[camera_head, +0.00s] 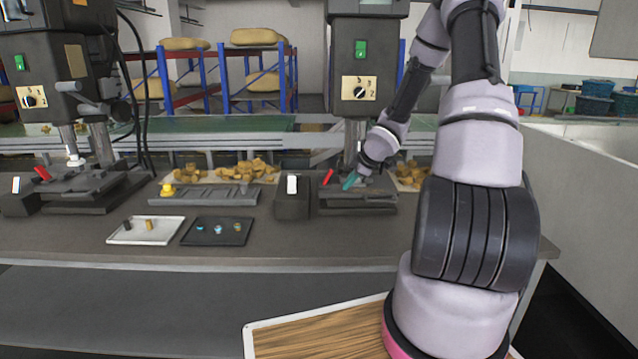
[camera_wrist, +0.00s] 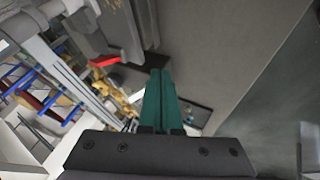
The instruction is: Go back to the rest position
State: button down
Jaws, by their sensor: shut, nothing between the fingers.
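My gripper (camera_head: 349,182) is in the head view, at the end of my arm, in front of the right-hand machine (camera_head: 362,60). Its teal fingers point down and to the left, near the red-handled vise (camera_head: 358,200) on the bench. In the wrist view the two teal fingers (camera_wrist: 159,98) lie side by side, shut, with nothing held. I cannot tell whether the fingertips touch the vise.
The grey bench (camera_head: 285,235) holds a white tray (camera_head: 117,236) and a black tray (camera_head: 207,240) with small parts. A second machine (camera_head: 60,60) stands at the left. A black block with a white switch (camera_head: 292,198) stands beside the vise.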

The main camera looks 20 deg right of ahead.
jog(key=s+r+m+h, duration=0.3)
jog(key=s+r+m, duration=0.25)
jog(key=r, duration=0.65)
jog(key=s+r+m+h, duration=0.2)
jog(key=s+r+m, duration=0.3)
jog(key=r, duration=0.6)
jog(key=s+a+r+m+y, duration=0.2)
jog(key=s+a+r+m, duration=0.1)
jog(key=s, duration=0.7)
jog(key=s+a+r+m+y, duration=0.2)
jog(key=s+a+r+m, duration=0.2)
jog(key=s, duration=0.7)
jog(key=a+r, duration=0.2)
jog(key=a, duration=0.2)
jog(key=shift+s+a, duration=0.2)
